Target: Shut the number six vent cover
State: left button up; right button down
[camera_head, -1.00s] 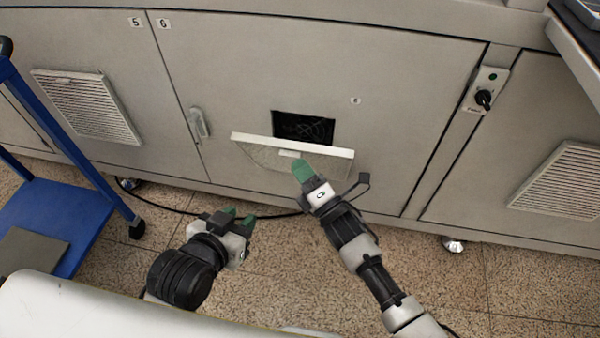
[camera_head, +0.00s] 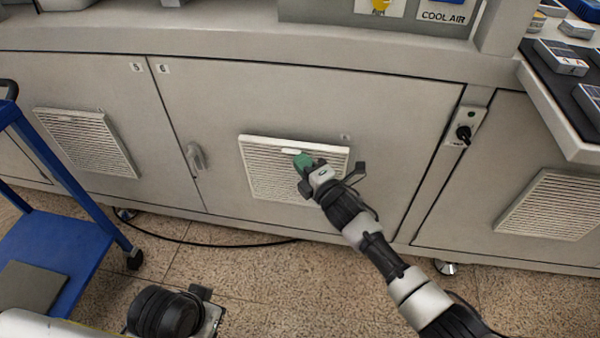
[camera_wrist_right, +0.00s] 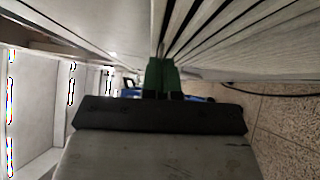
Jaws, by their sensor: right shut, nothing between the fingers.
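The number six vent cover (camera_head: 272,176) is a white slatted panel on the grey cabinet door marked 6. It stands upright over its opening, and the dark fan behind it is hidden.
A door handle (camera_head: 196,157) is left of the cover. Another vent cover (camera_head: 87,140) is on door 5, and one more (camera_head: 549,205) at right. A blue cart (camera_head: 60,240) stands at left. A black cable lies on the floor.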

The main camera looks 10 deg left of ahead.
aim_at(302, 147)
jog(key=shift+w+r, duration=0.25)
jog(key=shift+w, duration=0.9)
jog(key=shift+w+d+r, duration=0.1)
jog(key=shift+w+r, duration=0.05)
jog(key=shift+r, duration=0.1)
jog(key=shift+w+r, duration=0.1)
jog(key=shift+r, duration=0.05)
